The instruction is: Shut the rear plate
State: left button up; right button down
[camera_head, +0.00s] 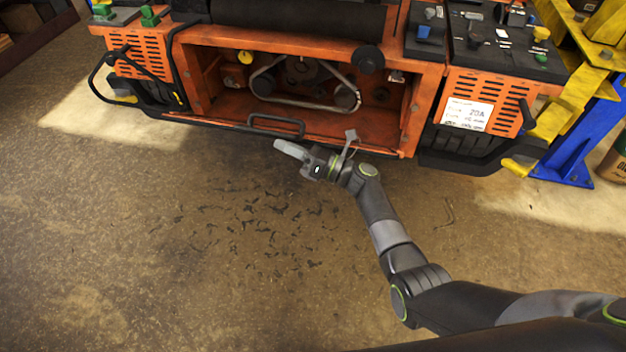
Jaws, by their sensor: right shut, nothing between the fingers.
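The orange mower's rear compartment (215,95) stands open at the top middle, with a belt and pulleys showing inside. The rear plate (225,122) appears to be down along the compartment's lower edge, with a dark bar handle (275,120) on it. My right gripper (287,149) is shut and empty, just in front of and below the handle in the picture. It looks apart from the plate, but I cannot tell the exact gap. My left gripper is out of view.
A dark roller (300,18) lies above the compartment. Vented orange side housings flank it, the right one with a white label (467,114). A yellow and blue lift post (575,140) stands at right.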

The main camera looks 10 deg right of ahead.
jog(key=shift+w+d+r+m+t+h+p, duration=0.2)
jog(key=shift+w+d+r+m+p, duration=0.35)
jog(key=shift+w+r+m, duration=0.65)
jog(key=shift+w+d+r+m+t+h+p, duration=0.1)
jog(key=shift+w+d+r+m+h+p, duration=0.35)
jog(key=shift+w+r, duration=1.25)
jog(key=shift+w+d+r+m+t+h+p, duration=0.1)
jog(key=shift+w+d+r+m+p, duration=0.55)
jog(key=shift+w+r+m, duration=0.8)
jog(key=shift+w+f+n, duration=0.25)
jog(key=shift+f+n, duration=0.05)
jog(key=shift+f, duration=0.15)
